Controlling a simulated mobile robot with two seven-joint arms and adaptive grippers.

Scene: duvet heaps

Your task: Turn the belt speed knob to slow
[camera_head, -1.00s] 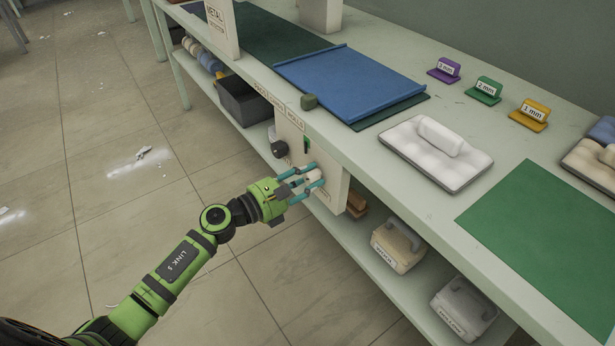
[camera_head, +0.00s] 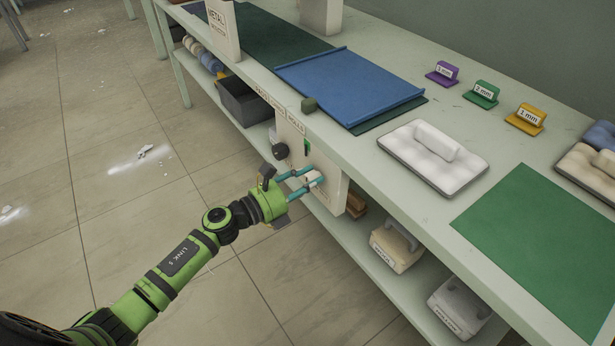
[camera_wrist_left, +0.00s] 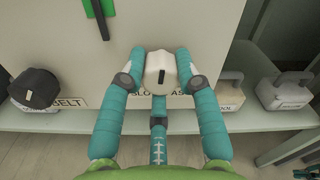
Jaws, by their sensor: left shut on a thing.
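A white knob (camera_wrist_left: 158,64) sits on the pale front panel (camera_wrist_left: 200,22) under the table edge, with a short dark upright mark on its face. Lettering that reads like SLOW and FAST lies just below it, partly hidden by the knob and my fingers. My left gripper (camera_wrist_left: 160,75) has its teal fingers shut on the knob from both sides. In the head view my left gripper (camera_head: 302,182) reaches the panel from the left, and its fingers hide much of the knob. My right gripper is not in view.
A black knob (camera_wrist_left: 34,88) is left of the white one, above a label ending in ELT. A green slotted control (camera_wrist_left: 100,12) is higher up. Labelled weights (camera_head: 396,248) stand on the lower shelf. A blue sheet (camera_head: 350,85) and white cushioned pad (camera_head: 432,158) lie on the table.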

